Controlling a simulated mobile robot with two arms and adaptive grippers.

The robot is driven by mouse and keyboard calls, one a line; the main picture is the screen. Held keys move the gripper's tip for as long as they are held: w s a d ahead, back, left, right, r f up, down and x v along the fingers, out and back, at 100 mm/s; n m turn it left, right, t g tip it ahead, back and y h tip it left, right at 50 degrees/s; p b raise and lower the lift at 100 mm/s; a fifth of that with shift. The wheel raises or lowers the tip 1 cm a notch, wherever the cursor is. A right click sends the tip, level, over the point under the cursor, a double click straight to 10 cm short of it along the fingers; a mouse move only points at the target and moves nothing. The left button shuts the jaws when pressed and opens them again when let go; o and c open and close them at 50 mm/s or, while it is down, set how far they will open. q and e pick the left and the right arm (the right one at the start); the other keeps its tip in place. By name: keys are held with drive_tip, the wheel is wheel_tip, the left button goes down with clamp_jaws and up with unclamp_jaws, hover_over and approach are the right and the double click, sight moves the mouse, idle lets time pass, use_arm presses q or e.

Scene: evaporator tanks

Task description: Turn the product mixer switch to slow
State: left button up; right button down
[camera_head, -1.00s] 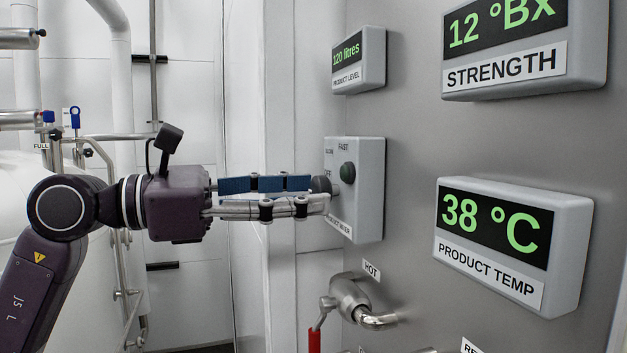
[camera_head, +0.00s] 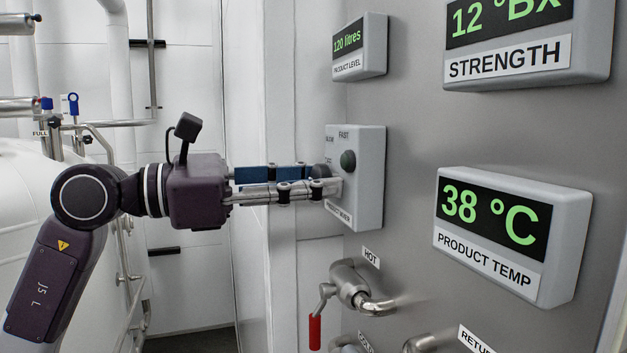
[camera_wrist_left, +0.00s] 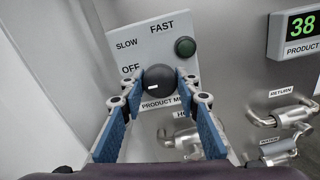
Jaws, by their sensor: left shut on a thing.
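The product mixer box (camera_head: 367,200) is a grey panel box on the steel wall, with OFF, SLOW and FAST labels. Its black round switch knob (camera_wrist_left: 158,80) has a small white mark, which sits low on the knob's face, near the OFF side. A dark green lamp (camera_head: 348,160) is beside it. My left gripper (camera_head: 325,182) reaches in from the left, its fingers shut on the knob. In the wrist view the blue-padded fingers (camera_wrist_left: 158,88) flank the knob left and right. The fingers partly hide the knob and labels in the head view. My right gripper is out of view.
A product level display (camera_head: 359,48) is above the box. The strength display (camera_head: 525,45) and product temp display (camera_head: 512,235) are to the right. Below are the HOT valve (camera_head: 350,285) with its red handle and other pipe fittings. A white tank (camera_head: 30,200) stands at the left.

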use_arm(q)
drive_tip(key=m+b, duration=0.3)
drive_tip(key=m, duration=0.1)
drive_tip(key=shift+f, duration=0.1)
drive_tip(key=shift+m+b, duration=0.85)
drive_tip(key=shift+m, duration=0.25)
drive_tip(key=shift+m+b, duration=0.5)
drive_tip(key=shift+m, duration=0.7)
drive_tip(key=o, duration=1.2)
drive_tip(key=shift+c, duration=0.2)
